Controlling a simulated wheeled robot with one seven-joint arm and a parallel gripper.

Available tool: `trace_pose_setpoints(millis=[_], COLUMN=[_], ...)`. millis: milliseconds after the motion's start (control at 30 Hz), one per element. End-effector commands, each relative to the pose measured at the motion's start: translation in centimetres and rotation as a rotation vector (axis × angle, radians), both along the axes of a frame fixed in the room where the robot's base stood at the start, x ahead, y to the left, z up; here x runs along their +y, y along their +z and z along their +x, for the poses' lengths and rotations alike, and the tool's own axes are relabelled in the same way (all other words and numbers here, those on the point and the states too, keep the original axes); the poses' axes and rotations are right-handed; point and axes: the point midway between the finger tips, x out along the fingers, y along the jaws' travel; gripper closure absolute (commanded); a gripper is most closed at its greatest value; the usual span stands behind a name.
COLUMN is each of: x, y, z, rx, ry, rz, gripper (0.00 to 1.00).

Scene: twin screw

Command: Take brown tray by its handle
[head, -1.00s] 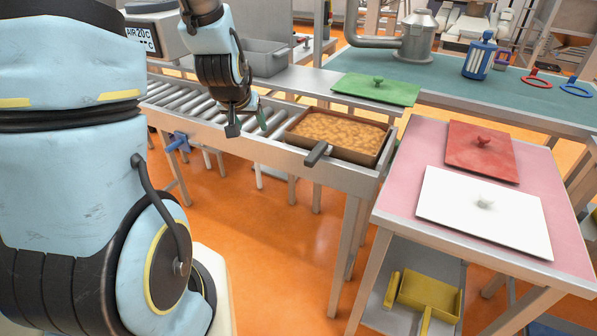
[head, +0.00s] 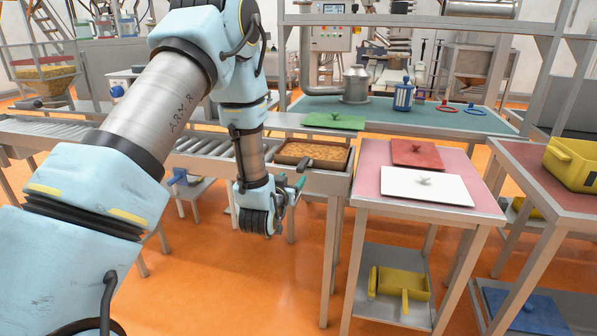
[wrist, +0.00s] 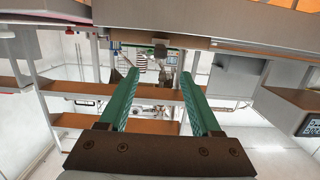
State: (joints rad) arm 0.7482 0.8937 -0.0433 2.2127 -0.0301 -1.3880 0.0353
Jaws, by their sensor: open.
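The brown tray (head: 328,169) sits at the right end of the roller conveyor in the head view, filled with a golden-brown food. Its dark handle (head: 303,163) points toward me and is partly hidden by my gripper (head: 297,186), which is just in front of it and a little lower. In the wrist view my gripper (wrist: 159,92) is open, its green fingers apart with nothing between them. A dark block that looks like the handle's end (wrist: 160,48) shows ahead, between and beyond the fingertips.
A green lid (head: 335,122) lies behind the tray. To the right, a pink-topped table (head: 365,190) carries a red lid (head: 417,154) and a white lid (head: 428,188). A yellow container (head: 402,282) is on its lower shelf. Open orange floor lies in front of the conveyor.

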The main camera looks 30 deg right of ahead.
Motion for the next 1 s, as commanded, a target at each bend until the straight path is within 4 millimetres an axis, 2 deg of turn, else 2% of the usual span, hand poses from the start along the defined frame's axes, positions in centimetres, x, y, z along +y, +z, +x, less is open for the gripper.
trace_pose_setpoints(millis=[167, 400, 467, 600, 800, 1000], x=[-1.8, -5.4, -6.3, -7.9, -9.0, -9.1], y=[-0.2, -1.3, -2.0, -2.2, -2.1, -2.0], z=[1.9, 5.9, 6.9, 8.6, 9.8, 9.9], rx=[-0.001, -0.001, -0.002, -0.002, 0.000, 0.001], ry=[0.000, 0.001, 0.001, 0.001, 0.001, 0.001], rz=[-0.001, -0.001, -0.002, -0.001, 0.000, 0.001], gripper=[0.35, 0.35, 0.35, 0.35, 0.35, 0.35])
